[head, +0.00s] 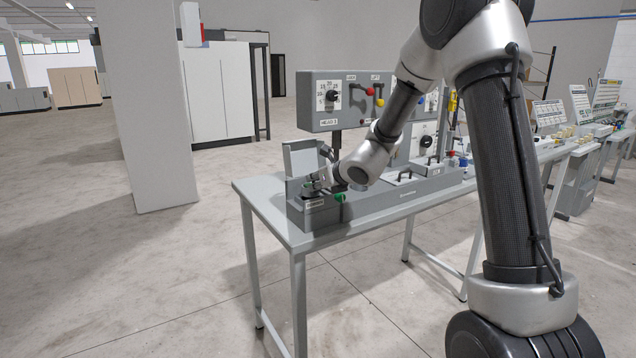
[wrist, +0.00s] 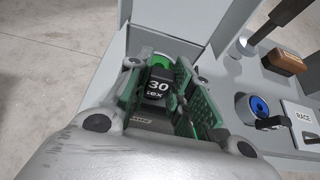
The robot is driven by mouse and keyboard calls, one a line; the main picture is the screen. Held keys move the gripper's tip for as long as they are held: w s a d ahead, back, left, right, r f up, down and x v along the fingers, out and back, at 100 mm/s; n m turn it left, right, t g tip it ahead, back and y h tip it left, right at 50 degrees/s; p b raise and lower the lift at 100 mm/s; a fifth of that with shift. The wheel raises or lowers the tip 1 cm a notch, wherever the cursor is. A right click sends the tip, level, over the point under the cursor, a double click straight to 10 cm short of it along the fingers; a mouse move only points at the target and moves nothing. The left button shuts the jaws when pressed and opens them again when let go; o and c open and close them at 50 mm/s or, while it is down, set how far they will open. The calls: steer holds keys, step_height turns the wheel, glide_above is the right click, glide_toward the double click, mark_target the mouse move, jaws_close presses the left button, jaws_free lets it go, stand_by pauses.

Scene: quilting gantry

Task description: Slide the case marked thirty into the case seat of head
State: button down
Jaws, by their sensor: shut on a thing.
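The case marked thirty (wrist: 157,88) is a dark piece with white "30 tex" lettering, seen in the wrist view between the green-padded fingers. My gripper (wrist: 170,92) is shut on it. A bright green round part (wrist: 160,60) shows just beyond the case; I cannot tell whether it belongs to the case. In the head view my gripper (head: 318,183) is low at the left end of the grey fixture (head: 375,208), by an upright grey plate (head: 303,160). The case seat is not clearly visible, and the fingers hide the case's lower part.
A control box (head: 347,98) marked "HEAD 2" stands behind the fixture. The table's left end (head: 262,205) is clear.

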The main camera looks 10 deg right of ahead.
steer(key=shift+f, duration=1.2)
steer(key=c, duration=1.2)
jaws_free()
steer(key=shift+f, duration=0.15)
steer(key=shift+o, duration=0.2)
steer(key=shift+s, duration=0.1)
steer(key=shift+s, duration=0.1)
steer(key=v, duration=1.1)
steer(key=shift+s+d+r, duration=0.15)
steer(key=shift+s+r, duration=0.1)
steer(key=shift+r, duration=0.05)
